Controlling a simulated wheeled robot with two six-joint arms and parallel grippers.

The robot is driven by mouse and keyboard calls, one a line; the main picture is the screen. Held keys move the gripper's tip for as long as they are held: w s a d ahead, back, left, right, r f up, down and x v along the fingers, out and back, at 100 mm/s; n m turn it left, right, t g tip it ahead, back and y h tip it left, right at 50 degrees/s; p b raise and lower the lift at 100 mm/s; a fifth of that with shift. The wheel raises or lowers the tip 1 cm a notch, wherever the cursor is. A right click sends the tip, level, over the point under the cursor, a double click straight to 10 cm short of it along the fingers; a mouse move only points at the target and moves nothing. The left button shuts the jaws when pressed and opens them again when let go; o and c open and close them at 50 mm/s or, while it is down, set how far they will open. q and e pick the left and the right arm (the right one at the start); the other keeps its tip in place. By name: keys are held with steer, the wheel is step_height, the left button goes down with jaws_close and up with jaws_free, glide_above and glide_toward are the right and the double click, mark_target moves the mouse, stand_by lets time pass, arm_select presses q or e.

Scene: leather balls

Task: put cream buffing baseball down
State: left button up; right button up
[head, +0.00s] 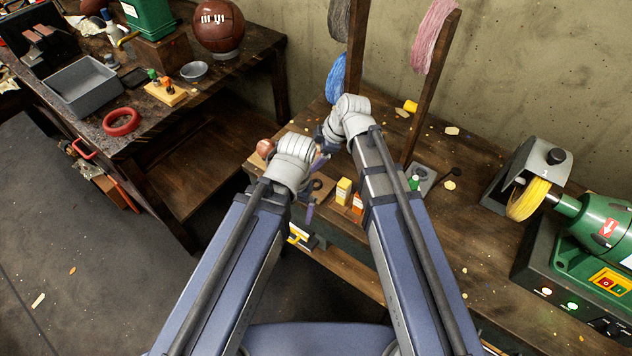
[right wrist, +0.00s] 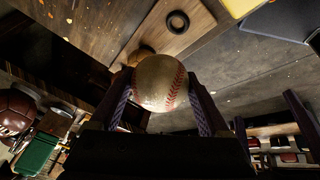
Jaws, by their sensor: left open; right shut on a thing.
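The cream baseball (right wrist: 160,83) with red stitching shows in the right wrist view, between the two purple fingers of my right gripper (right wrist: 160,100), which is shut on it. In the head view the ball cannot be made out, and my right gripper is mostly hidden behind the wrists. My left gripper (head: 310,207) is open near the front edge of the wooden bench (head: 480,215); its purple fingers also show at the right of the right wrist view. The buffing machine (head: 600,240), green with a yellow wheel (head: 528,199), stands on the bench at the right.
A reddish-brown ball (head: 265,148) sits at the bench's left end. A yellow box (head: 343,190), an orange box (head: 357,203) and a black ring (right wrist: 177,22) lie near the grippers. Wooden posts rise behind. A second table (head: 225,70) at left holds a grey tray (head: 83,86).

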steer(key=b, duration=1)
glide_toward(316, 185)
steer(key=shift+w+a+f, duration=0.35)
steer(key=shift+a+f, duration=0.3)
steer(key=shift+f, duration=0.1)
steer(key=shift+w+a+f, duration=0.3)
steer(key=shift+a+f, duration=0.3)
steer(key=shift+f, duration=0.15)
steer(key=shift+w+a+f, duration=0.35)
steer(key=shift+a+f, duration=0.3)
steer(key=shift+f, duration=0.1)
steer(key=shift+f, duration=0.1)
steer(key=shift+f, duration=0.3)
steer(key=o, duration=1.3)
steer(key=shift+r, duration=0.1)
steer(key=shift+r, duration=0.1)
steer(key=shift+r+p, duration=0.45)
steer(key=p+v, duration=1)
steer(key=v, duration=0.1)
steer(key=shift+s+d+r, duration=0.2)
steer(key=shift+f, duration=0.1)
